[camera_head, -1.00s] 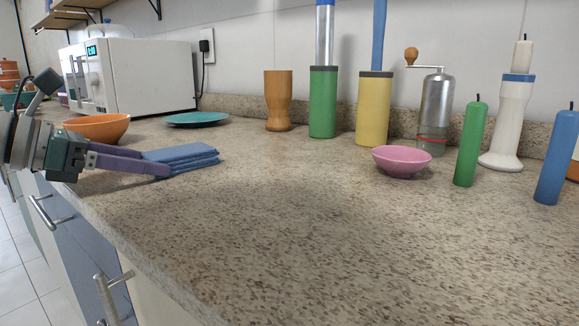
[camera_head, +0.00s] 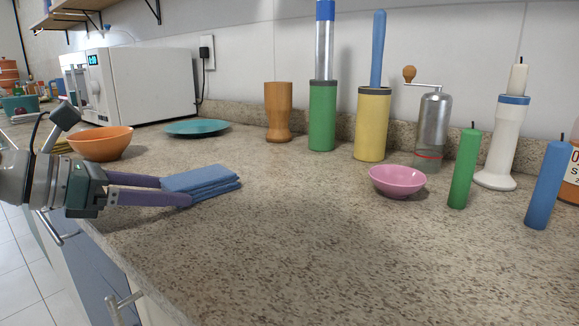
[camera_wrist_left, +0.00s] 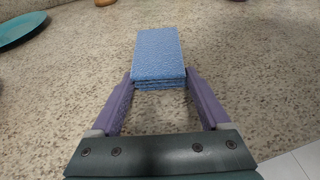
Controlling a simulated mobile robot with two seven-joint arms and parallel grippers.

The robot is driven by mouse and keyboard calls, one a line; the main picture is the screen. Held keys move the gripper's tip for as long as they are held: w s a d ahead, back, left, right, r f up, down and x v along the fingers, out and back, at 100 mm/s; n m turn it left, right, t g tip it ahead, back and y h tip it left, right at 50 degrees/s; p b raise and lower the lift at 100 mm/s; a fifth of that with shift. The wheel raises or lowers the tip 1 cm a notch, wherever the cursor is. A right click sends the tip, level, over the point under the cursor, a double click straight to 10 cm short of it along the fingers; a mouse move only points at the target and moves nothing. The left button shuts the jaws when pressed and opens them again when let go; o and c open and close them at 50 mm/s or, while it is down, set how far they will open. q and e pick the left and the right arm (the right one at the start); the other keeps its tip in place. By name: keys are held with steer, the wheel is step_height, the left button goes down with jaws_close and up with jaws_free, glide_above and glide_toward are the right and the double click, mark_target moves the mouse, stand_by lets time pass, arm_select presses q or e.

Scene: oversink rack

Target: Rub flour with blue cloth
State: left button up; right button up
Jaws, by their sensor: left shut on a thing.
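The blue cloth (camera_head: 200,178) is a folded, layered stack at the left part of the speckled counter (camera_head: 300,240). My left gripper (camera_head: 178,192) is shut on its near end, with one purple finger on each side. In the left wrist view the cloth (camera_wrist_left: 158,52) extends forward from between the fingertips (camera_wrist_left: 160,80). It is at or just above the counter; I cannot tell whether it touches. I cannot make out any flour on the counter. My right gripper is not in view.
An orange bowl (camera_head: 100,143) and teal plate (camera_head: 197,128) lie behind the cloth. A wooden cup (camera_head: 278,112), green (camera_head: 322,115) and yellow (camera_head: 372,125) canisters, grinder (camera_head: 432,128), pink bowl (camera_head: 397,181) and candles (camera_head: 463,170) stand further right. The front middle counter is clear.

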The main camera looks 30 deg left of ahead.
mark_target(203, 225)
arm_select(q)
steer(key=shift+s+d+f+p, duration=0.15)
steer(key=shift+d+p, duration=0.45)
steer(key=shift+d, duration=0.6)
steer(key=shift+d+r+p, duration=0.25)
steer(key=shift+d+p, duration=0.7)
steer(key=shift+p, duration=0.1)
steer(key=shift+s+d+f+p, duration=0.1)
steer(key=shift+d+p, duration=0.2)
steer(key=shift+d, duration=0.2)
steer(key=shift+s+d+f+p, duration=0.1)
steer(key=shift+d+p, duration=0.2)
steer(key=shift+d, duration=0.15)
steer(key=shift+d+r+p, duration=0.15)
steer(key=shift+d+p, duration=0.1)
steer(key=shift+p, duration=0.1)
steer(key=shift+d+r+p, duration=0.1)
steer(key=shift+d+p, duration=0.9)
steer(key=shift+d, duration=0.25)
steer(key=shift+s+d, duration=0.1)
steer(key=shift+d, duration=0.15)
step_height(203, 225, up, 6)
steer(key=p, duration=0.6)
